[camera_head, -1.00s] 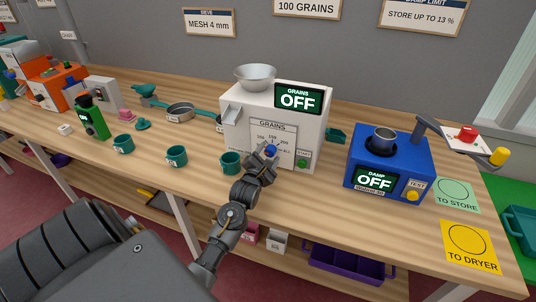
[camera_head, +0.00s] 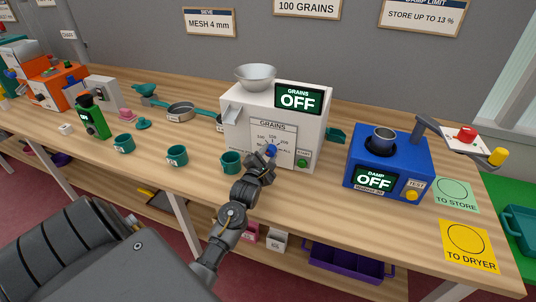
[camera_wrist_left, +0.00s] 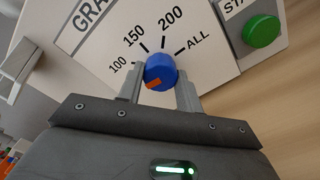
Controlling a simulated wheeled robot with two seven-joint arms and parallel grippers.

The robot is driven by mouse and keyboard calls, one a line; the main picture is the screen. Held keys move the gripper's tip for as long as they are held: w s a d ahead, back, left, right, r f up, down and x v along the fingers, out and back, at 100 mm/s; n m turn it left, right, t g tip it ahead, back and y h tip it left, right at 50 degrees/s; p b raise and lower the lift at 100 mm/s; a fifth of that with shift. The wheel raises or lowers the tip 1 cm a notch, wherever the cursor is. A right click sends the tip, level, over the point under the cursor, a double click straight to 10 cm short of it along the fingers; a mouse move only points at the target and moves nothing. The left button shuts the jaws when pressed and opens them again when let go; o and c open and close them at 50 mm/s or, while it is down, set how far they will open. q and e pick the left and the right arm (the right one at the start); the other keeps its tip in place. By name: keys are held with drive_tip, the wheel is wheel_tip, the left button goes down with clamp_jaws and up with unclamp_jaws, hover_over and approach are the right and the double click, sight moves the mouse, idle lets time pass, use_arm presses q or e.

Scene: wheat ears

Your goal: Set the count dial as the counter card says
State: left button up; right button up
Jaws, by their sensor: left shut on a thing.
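The blue count dial (camera_head: 271,149) sits on the front of the white grain counter (camera_head: 234,122). My left gripper (camera_head: 267,154) is at the dial. In the left wrist view, the two fingers (camera_wrist_left: 160,86) are shut on the dial's sides, and the dial (camera_wrist_left: 160,67) shows an orange mark low on its face. The scale around it reads 100, 150, 200 and ALL. I cannot tell surely which number the dial points to. The counter display (camera_head: 299,98) reads OFF. The card on the wall (camera_head: 306,8) reads 100 GRAINS. My right gripper is out of view.
A green start button (camera_head: 302,163) is right of the dial. A teal cup (camera_head: 230,162) stands close left of my gripper. The blue damp meter (camera_head: 361,160) stands to the right, its display OFF.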

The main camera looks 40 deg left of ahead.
use_arm(q)
drive_tip(key=m+p, duration=0.1)
drive_tip(key=m, duration=0.3)
drive_tip(key=shift+r, duration=0.1)
drive_tip(key=shift+m+p, duration=0.65)
drive_tip(key=shift+m, duration=0.95)
drive_tip(key=o, duration=1)
